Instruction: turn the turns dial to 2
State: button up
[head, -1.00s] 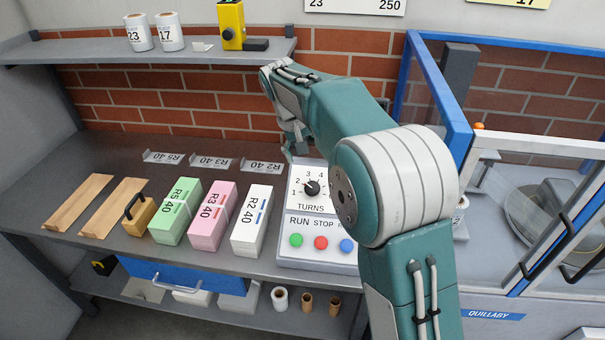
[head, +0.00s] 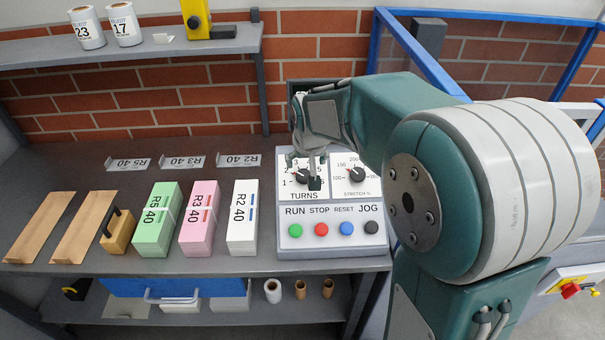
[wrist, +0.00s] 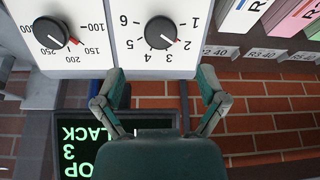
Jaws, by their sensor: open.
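The turns dial (wrist: 160,33) is a black round knob on a white plate numbered 1 to 6. In the wrist view, which is upside down, its red mark points at the 2. In the head view my gripper (head: 307,170) is in front of the TURNS plate (head: 311,197) and partly hides the knob and numbers. In the wrist view my gripper (wrist: 162,75) is open and empty. Its two fingers are spread beside the plate's edge, and the knob lies beyond their tips, apart from them.
A stretch dial (head: 357,175) sits right of the turns dial. Below are green, red, blue and black buttons (head: 321,230). White (head: 242,220), pink and green paper stacks stand to the left. A screen (wrist: 85,145) with green text is near the brick wall. A shelf (head: 180,52) runs above.

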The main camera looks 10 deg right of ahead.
aim_at(303, 175)
jog(key=x, duration=0.6)
jog(key=shift+a, duration=0.2)
jog(key=shift+w+d+f, duration=0.25)
jog(key=shift+w+f, duration=0.05)
jog(key=shift+f, duration=0.35)
jog(key=shift+a, duration=0.1)
jog(key=shift+a, duration=0.1)
jog(key=c, duration=0.9)
jog(key=shift+c, duration=1.1)
